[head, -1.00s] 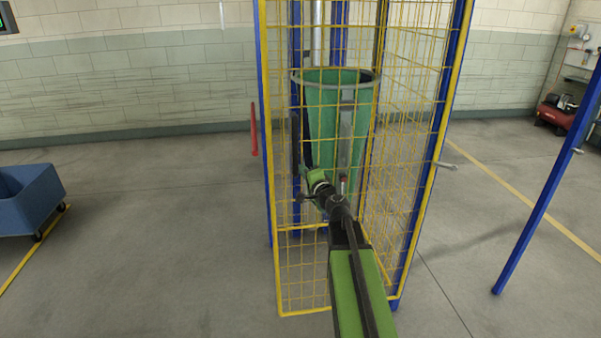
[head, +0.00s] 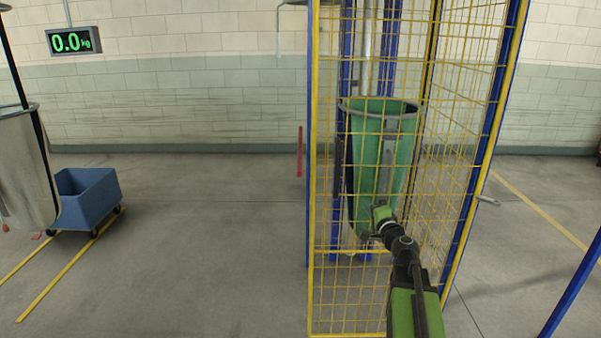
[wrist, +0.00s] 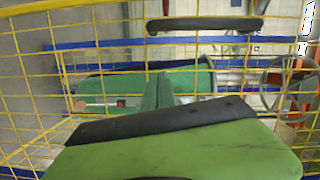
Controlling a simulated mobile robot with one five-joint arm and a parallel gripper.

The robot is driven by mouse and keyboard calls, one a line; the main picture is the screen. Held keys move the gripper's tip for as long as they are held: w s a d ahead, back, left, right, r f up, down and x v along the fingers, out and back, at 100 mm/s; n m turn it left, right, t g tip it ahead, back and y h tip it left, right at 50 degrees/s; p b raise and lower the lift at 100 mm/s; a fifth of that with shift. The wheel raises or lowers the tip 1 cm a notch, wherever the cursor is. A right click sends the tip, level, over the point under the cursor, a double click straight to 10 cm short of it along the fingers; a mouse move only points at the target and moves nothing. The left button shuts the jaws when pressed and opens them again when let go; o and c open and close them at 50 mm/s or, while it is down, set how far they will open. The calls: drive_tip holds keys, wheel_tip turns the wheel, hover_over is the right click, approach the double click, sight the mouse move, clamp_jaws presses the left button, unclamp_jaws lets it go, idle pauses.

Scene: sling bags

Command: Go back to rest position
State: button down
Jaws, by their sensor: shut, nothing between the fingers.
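My gripper (head: 381,213) is at the end of my green and black arm, right of centre in the head view. It is shut with nothing in it. It appears in front of the lower part of a green sling bag (head: 368,150), which hangs from a round rim inside a yellow mesh cage (head: 331,290). I cannot tell how far the gripper is from the mesh. In the wrist view, the mesh (wrist: 28,75) and part of the green bag (wrist: 110,88) show behind a large green, black-edged part that fills the lower middle.
A pale grey bag (head: 25,170) hangs at the left edge. A blue wheeled cart (head: 88,200) stands behind it. A blue post (head: 572,295) stands at the lower right. The floor left of the cage is clear.

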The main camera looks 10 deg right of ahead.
drive_tip(key=w+a+r+n+y+p, duration=0.2)
drive_tip(key=w+a+n+y, duration=0.1)
drive_tip(key=a, duration=1.1)
drive_tip(key=s+a+f+n+g+y+p, duration=0.1)
drive_tip(key=s+a+f+n+g+y, duration=0.25)
drive_tip(key=a, duration=0.55)
drive_tip(key=s+a+f+n+g+y+p, duration=0.15)
drive_tip(key=s+a+f+n+g, duration=0.3)
drive_tip(key=a, duration=0.55)
drive_tip(key=s+f+n+g+h, duration=0.4)
drive_tip(key=s+f+n+g, duration=0.1)
drive_tip(key=s+f, duration=0.35)
drive_tip(key=s+d+f+g+h, duration=0.3)
drive_tip(key=s+d+g, duration=0.1)
drive_tip(key=s+d, duration=0.4)
drive_tip(key=shift+s+g+h, duration=0.15)
drive_tip(key=shift+g+h, duration=0.15)
